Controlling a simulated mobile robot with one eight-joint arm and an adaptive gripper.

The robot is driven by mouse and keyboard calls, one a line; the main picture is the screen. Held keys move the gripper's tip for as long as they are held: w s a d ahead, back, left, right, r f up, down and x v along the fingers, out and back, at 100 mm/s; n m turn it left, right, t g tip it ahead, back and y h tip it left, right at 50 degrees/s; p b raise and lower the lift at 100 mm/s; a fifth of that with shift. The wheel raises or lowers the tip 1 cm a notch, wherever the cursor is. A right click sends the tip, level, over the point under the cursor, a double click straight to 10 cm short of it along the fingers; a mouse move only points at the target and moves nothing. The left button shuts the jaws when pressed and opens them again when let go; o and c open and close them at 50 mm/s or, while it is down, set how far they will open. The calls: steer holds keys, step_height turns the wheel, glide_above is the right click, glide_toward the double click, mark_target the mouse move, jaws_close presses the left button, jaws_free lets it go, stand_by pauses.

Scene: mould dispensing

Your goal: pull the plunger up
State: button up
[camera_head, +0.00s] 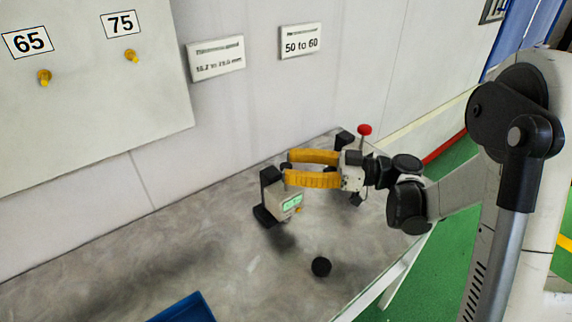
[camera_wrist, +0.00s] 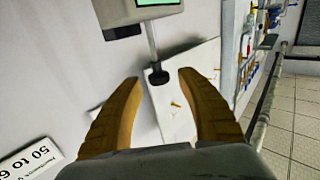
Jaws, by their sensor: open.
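A gauge with a green display (camera_head: 292,202) stands on the table on a black stand. In the wrist view its grey body (camera_wrist: 150,10) is at the top edge, and a thin metal rod runs from it to a black knob, the plunger end (camera_wrist: 158,77). My gripper (camera_head: 287,169) has yellow fingers, open and level above the gauge. In the wrist view the knob lies between the open fingertips (camera_wrist: 159,77), with a visible gap on both sides. In the head view the knob is mostly hidden by the fingers.
A red knob (camera_head: 365,129) stands behind my wrist. A black round piece (camera_head: 321,267) lies on the table (camera_head: 230,265) near the front. A blue tray (camera_head: 185,309) is at the bottom edge. A wall with a "50 to 60" sign (camera_head: 300,41) and a numbered board (camera_head: 90,110) is behind.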

steer(key=s+d, duration=0.2)
steer(key=d, duration=0.8)
steer(key=shift+d, duration=0.3)
steer(key=shift+a, duration=0.1)
steer(key=s+a+f+m+h, duration=0.2)
steer(key=s+a+m+h, duration=0.35)
steer(key=m+h, duration=0.3)
steer(key=s+d+f+m+t+h, duration=0.1)
steer(key=s+d+m+t+h, duration=0.2)
steer(key=s+d+m+h, duration=0.4)
steer(key=s+d+h, duration=0.2)
steer(key=s, duration=0.1)
steer(key=shift+d+f+t, duration=0.15)
steer(key=shift+f+t, duration=0.2)
steer(key=shift+t, duration=0.05)
